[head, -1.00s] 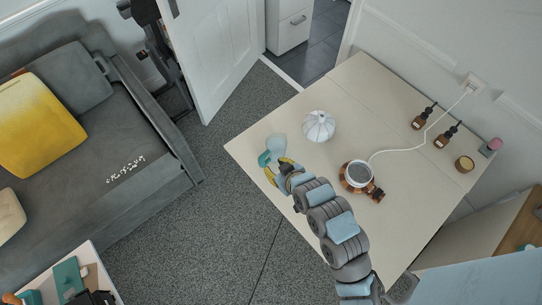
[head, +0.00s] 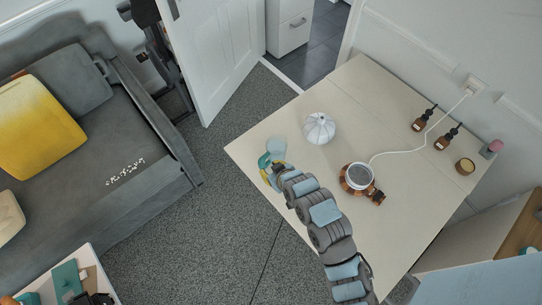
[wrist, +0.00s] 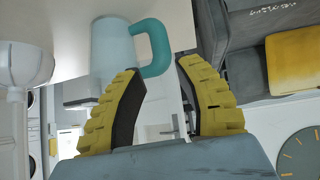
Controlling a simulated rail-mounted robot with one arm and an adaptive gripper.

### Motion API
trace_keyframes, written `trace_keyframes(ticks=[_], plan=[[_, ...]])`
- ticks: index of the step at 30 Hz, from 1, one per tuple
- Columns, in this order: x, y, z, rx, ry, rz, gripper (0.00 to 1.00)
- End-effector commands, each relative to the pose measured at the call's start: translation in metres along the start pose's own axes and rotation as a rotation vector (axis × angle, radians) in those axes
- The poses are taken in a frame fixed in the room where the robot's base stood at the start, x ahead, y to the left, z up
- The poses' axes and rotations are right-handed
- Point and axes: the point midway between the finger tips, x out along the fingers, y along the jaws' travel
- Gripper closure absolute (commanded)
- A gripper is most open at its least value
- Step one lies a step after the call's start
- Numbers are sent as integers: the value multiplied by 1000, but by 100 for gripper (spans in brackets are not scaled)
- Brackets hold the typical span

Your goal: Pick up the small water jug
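The small water jug (head: 277,146) is pale, translucent blue with a teal handle. It stands near the left corner of the cream table. In the wrist view the jug (wrist: 112,46) is at the upper left, with its handle (wrist: 155,46) just beyond the fingertips. My gripper (head: 268,170) is beside the jug on its handle side, at the table edge. In the wrist view its two yellow fingers (wrist: 158,68) are spread apart with nothing held between them. The handle lies ahead of the gap; I cannot tell whether a finger touches it.
A white ribbed vase (head: 319,128) stands right of the jug. A brown corded appliance (head: 358,176) with a pale round top sits near my arm. Dark bottles (head: 447,137) and an amber jar (head: 464,166) are farther right.

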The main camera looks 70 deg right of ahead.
Motion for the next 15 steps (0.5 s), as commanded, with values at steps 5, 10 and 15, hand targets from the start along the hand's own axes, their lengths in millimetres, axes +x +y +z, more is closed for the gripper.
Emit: trace_keyframes(ticks=[5,10,15], plan=[[20,0,-2,-2,3,0,66],[35,0,-2,-2,3,1,66],[43,0,-1,-1,1,0,66]])
